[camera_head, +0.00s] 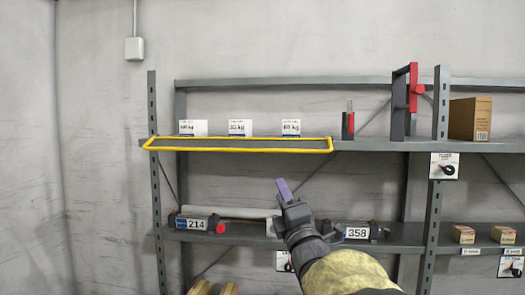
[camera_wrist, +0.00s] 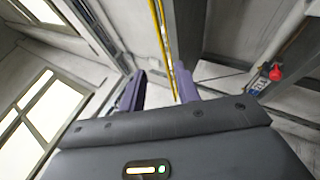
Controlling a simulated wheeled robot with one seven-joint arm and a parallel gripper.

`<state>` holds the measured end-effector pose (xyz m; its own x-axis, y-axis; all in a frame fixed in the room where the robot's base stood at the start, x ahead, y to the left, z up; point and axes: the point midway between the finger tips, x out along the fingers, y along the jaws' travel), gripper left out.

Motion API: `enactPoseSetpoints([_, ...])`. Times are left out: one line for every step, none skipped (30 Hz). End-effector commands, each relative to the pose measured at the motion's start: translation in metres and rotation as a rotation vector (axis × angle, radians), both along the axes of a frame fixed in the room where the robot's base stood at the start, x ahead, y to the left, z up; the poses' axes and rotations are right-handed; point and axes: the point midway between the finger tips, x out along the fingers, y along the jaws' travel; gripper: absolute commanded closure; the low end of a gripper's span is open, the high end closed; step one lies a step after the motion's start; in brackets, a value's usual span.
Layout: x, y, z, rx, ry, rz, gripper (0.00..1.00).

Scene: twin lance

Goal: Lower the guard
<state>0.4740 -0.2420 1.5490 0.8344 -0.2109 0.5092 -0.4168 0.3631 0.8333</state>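A long yellow frame (camera_head: 238,151), which looks like the guard, runs along the front of the upper shelf and sticks out about level with it. In the wrist view its yellow bars (camera_wrist: 160,40) run down the picture and pass behind the gap between my fingers. My gripper (camera_head: 283,188) has purple fingers and is below the right half of the frame, seemingly apart from it. In the wrist view the fingers of my gripper (camera_wrist: 160,75) stand apart with nothing held. The head view shows the fingers nearly edge-on.
White weight cards (camera_head: 240,128) stand on the upper shelf (camera_head: 370,146), with a red-and-grey bracket (camera_head: 411,95) and a cardboard box (camera_head: 469,118) to the right. The lower shelf (camera_head: 405,240) holds items tagged 214 (camera_head: 197,224) and 358 (camera_head: 357,233) behind my arm.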

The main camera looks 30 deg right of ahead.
Motion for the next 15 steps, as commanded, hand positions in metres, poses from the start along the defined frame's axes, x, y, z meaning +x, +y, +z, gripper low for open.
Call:
enactPoseSetpoints([0.000, 0.000, 0.000, 0.001, 0.001, 0.000, 0.68])
enactPoseSetpoints([0.000, 0.000, 0.000, 0.002, 0.000, 0.001, 0.68])
enactPoseSetpoints([0.000, 0.000, 0.000, 0.002, 0.000, 0.001, 0.68])
enactPoseSetpoints([0.001, 0.000, 0.000, 0.003, 0.000, 0.001, 0.68])
enactPoseSetpoints([0.001, 0.000, 0.000, 0.003, 0.001, 0.001, 0.68])
enactPoseSetpoints([0.002, 0.000, 0.001, 0.003, 0.001, 0.001, 0.68])
enactPoseSetpoints([0.004, -0.001, 0.002, 0.003, 0.001, 0.001, 0.68])
enactPoseSetpoints([0.005, -0.001, 0.004, 0.004, 0.001, 0.002, 0.68])
enactPoseSetpoints([0.008, -0.002, 0.006, 0.004, 0.002, 0.001, 0.68])
enactPoseSetpoints([0.011, -0.002, 0.008, 0.004, 0.002, 0.001, 0.68])
enactPoseSetpoints([0.014, -0.003, 0.010, 0.004, 0.002, 0.001, 0.68])
enactPoseSetpoints([0.018, -0.004, 0.013, 0.004, 0.002, 0.001, 0.68])
enactPoseSetpoints([0.022, -0.005, 0.016, 0.005, 0.003, 0.001, 0.68])
enactPoseSetpoints([0.027, -0.006, 0.019, 0.004, 0.003, 0.002, 0.68])
enactPoseSetpoints([0.032, -0.008, 0.023, 0.004, 0.003, 0.002, 0.68])
